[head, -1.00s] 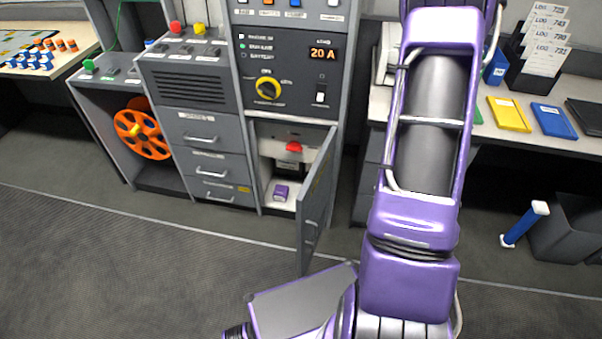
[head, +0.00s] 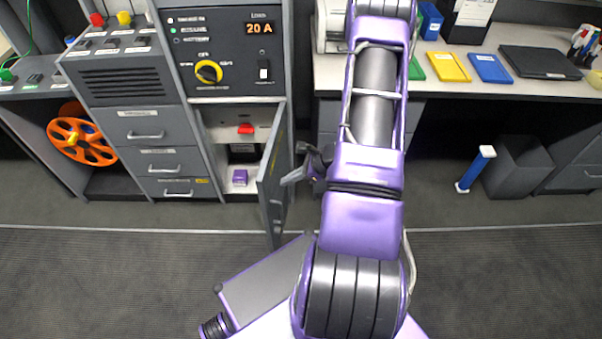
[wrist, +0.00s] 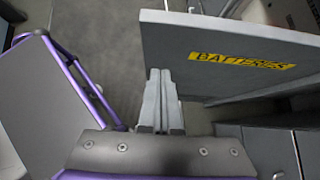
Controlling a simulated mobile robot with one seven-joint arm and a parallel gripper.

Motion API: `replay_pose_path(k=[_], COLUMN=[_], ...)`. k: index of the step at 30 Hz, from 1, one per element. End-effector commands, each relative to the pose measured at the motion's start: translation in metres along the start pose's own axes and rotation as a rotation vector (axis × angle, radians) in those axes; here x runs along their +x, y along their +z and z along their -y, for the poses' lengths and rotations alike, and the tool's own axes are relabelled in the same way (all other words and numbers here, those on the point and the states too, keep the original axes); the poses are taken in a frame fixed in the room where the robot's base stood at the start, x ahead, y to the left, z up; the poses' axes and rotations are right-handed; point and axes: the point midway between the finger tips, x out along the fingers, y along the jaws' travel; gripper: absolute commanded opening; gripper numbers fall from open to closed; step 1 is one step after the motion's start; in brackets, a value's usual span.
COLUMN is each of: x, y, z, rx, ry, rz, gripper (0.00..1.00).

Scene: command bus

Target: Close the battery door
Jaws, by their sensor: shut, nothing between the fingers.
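The battery door (head: 271,190) is a grey panel standing open, swung out from the right side of its compartment. My gripper (head: 290,178) is just to the right of the door, on its outer face side. In the wrist view the door shows a yellow "BATTERIES" label (wrist: 240,61). There my gripper (wrist: 160,75) has its two grey fingers together and empty, pointing at the lower left of the door. I cannot tell whether the fingertips touch it. Inside the compartment are a red part (head: 246,129) and a purple block (head: 240,176).
A control panel (head: 225,55) with a yellow knob is above the compartment. Drawers (head: 155,160) with handles and an orange reel (head: 80,141) are to the left. A desk (head: 480,88) is at the right, with a blue-and-white object (head: 476,169) and a bin (head: 517,166) below. The floor in front is clear.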

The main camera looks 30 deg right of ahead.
Motion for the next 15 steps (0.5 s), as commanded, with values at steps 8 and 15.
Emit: replay_pose_path(k=[8, 15], x=[0.025, 0.029], y=[0.024, 0.028], z=[0.0, 0.0], rx=[-0.002, -0.001], ry=[0.001, 0.0], rz=[-0.002, -0.002], gripper=[0.0, 0.0])
